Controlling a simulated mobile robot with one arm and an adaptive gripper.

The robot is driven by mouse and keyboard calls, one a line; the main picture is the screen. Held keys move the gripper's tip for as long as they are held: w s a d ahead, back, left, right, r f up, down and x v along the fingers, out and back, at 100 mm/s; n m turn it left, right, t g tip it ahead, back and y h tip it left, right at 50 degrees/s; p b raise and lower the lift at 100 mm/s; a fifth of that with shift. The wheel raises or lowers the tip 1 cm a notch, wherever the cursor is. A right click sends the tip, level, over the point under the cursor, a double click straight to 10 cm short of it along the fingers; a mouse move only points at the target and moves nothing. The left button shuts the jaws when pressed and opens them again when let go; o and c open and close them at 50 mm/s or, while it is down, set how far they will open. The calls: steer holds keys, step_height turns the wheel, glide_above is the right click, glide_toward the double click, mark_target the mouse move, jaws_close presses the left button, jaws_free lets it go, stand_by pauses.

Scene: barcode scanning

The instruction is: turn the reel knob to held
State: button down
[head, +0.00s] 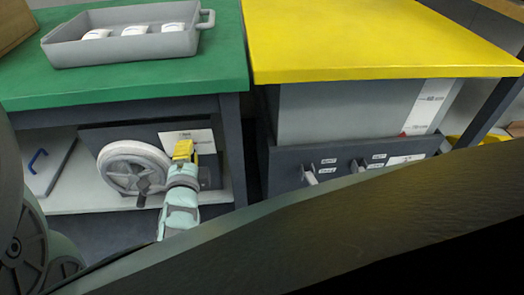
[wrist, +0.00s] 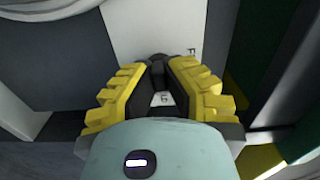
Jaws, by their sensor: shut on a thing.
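The reel (head: 134,168) is a pale grey wheel with a dark crank on a dark panel under the green table. My gripper (head: 184,151) is at the panel just right of the reel, in front of a white label card (head: 190,135). In the wrist view the yellow-padded fingers of my gripper (wrist: 160,72) are shut on a small dark knob (wrist: 158,59) in front of the card (wrist: 140,25). Most of the knob is hidden by the fingers, and its pointing direction cannot be read. The knob is hidden in the head view.
A grey tray (head: 75,54) with several white items stands on the green table (head: 150,88). A dark table leg (head: 236,150) is close to the right of my gripper. A yellow table (head: 380,35) stands at right, with labelled knobs (head: 309,177) on a dark panel below.

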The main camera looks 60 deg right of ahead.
steer(key=shift+s+f+m, duration=0.1)
steer(key=shift+f+m, duration=0.1)
steer(key=shift+m, duration=0.3)
steer(key=c, duration=1.5)
jaws_free()
steer(key=o, duration=0.5)
steer(key=shift+d+r, duration=0.2)
steer(key=shift+d, duration=0.15)
steer(key=shift+a, duration=0.2)
steer(key=v, duration=0.7)
steer(key=shift+a, duration=0.1)
